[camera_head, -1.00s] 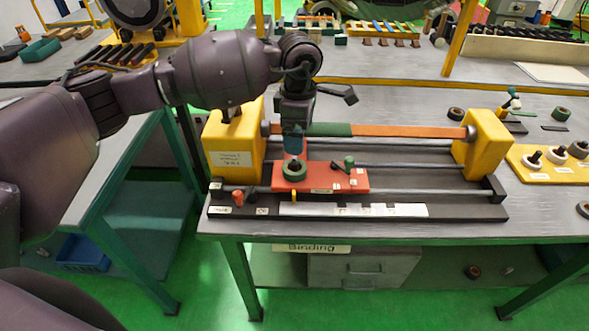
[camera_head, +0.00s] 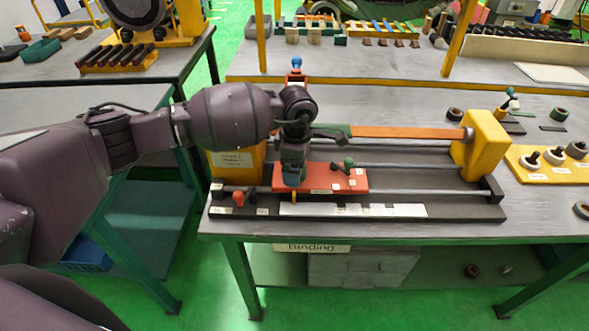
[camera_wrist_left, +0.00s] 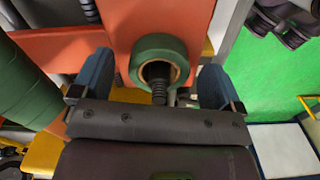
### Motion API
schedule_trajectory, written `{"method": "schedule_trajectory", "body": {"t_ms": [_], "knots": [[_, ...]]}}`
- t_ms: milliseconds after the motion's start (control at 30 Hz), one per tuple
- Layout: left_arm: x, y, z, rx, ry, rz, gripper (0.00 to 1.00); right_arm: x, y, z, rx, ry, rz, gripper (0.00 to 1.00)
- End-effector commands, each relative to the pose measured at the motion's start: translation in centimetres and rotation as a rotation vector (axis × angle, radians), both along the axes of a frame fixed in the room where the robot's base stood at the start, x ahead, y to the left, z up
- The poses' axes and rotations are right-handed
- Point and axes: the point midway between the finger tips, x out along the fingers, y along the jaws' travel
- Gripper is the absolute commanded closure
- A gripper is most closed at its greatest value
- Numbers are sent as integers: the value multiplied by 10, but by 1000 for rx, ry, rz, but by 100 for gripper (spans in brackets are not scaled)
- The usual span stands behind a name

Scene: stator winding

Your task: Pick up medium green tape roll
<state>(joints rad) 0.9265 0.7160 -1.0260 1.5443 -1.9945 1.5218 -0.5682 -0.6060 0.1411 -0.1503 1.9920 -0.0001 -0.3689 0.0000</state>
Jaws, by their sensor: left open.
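The green tape roll (camera_wrist_left: 158,43) shows in the left wrist view as a ring around a dark threaded post on the orange-red plate (camera_wrist_left: 160,15). My left gripper (camera_wrist_left: 156,66) is open, with one blue finger on each side of the roll; gaps show between the fingers and the roll. In the head view my left gripper (camera_head: 293,180) points down at the left part of the orange-red plate (camera_head: 325,183) and hides the roll there. My right gripper is not in view.
The plate sits on a black fixture (camera_head: 460,208) with yellow end blocks (camera_head: 482,145) and a long orange-and-green bar (camera_head: 410,132). A yellow board (camera_head: 533,175) with rolls on posts stands at right.

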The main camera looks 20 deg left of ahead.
Motion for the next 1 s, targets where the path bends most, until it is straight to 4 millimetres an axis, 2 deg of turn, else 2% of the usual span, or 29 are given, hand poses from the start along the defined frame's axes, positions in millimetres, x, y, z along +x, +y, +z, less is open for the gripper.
{"method": "schedule_trajectory", "body": {"t_ms": [267,600,633,867,1000], "knots": [[0,0,-5,-1,-2,-1,8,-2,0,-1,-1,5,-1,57],[0,0,-5,-1,-2,-1,60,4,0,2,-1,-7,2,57],[0,0,-5,-1,-2,0,62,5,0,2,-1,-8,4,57],[0,0,-4,-1,-2,0,62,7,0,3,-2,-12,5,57],[1,0,5,-1,-3,0,62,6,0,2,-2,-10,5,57]]}}
